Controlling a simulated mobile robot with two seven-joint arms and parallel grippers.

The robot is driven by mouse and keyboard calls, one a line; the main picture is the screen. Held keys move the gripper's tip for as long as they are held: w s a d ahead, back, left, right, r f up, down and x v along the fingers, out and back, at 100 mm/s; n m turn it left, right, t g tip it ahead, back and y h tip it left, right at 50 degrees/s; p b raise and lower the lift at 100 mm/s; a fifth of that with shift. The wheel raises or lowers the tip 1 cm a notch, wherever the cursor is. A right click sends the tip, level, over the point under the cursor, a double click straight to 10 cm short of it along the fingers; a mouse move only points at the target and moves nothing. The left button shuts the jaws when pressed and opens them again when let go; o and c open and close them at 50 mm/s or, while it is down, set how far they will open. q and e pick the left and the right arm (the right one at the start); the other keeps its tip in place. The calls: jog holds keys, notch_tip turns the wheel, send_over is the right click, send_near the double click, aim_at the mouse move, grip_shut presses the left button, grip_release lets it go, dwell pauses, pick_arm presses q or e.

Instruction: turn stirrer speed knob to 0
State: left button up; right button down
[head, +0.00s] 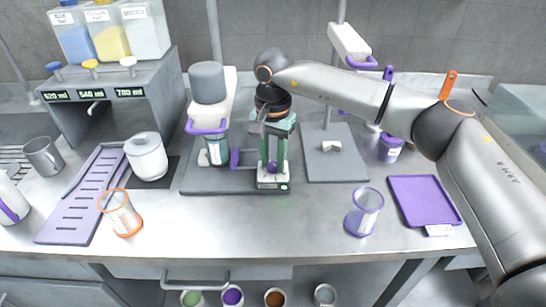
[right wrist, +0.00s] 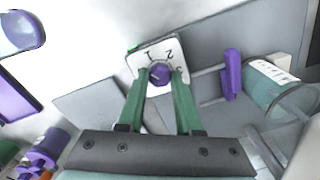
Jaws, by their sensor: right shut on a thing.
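The stirrer speed knob (right wrist: 160,74) is a small purple knob on a white dial plate (right wrist: 147,56) with the numbers 1 and 2 legible in the right wrist view. In the head view the knob (head: 272,167) sits on the front of the stirrer base. My right gripper (head: 272,160) points down at it with green fingers. In the right wrist view the right gripper (right wrist: 161,80) is shut on the knob, one finger on each side. The exact pointer setting is too small to tell. My left gripper is in neither view.
The stirrer (head: 207,85) stands left of my gripper, with a labelled jar (head: 217,150) under it and a purple handle (head: 236,159) beside it. A purple-rimmed beaker (head: 364,212) and purple tray (head: 424,200) lie right. An orange-rimmed beaker (head: 122,213) stands left. The front middle counter is clear.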

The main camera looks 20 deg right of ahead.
aim_at(273, 164)
jog(key=n, duration=0.6)
jog(key=shift+n, duration=0.3)
dwell(0.4)
jog(key=c, duration=0.6)
grip_release()
notch_tip(273, 164, up, 13)
jog(key=shift+f, duration=0.2)
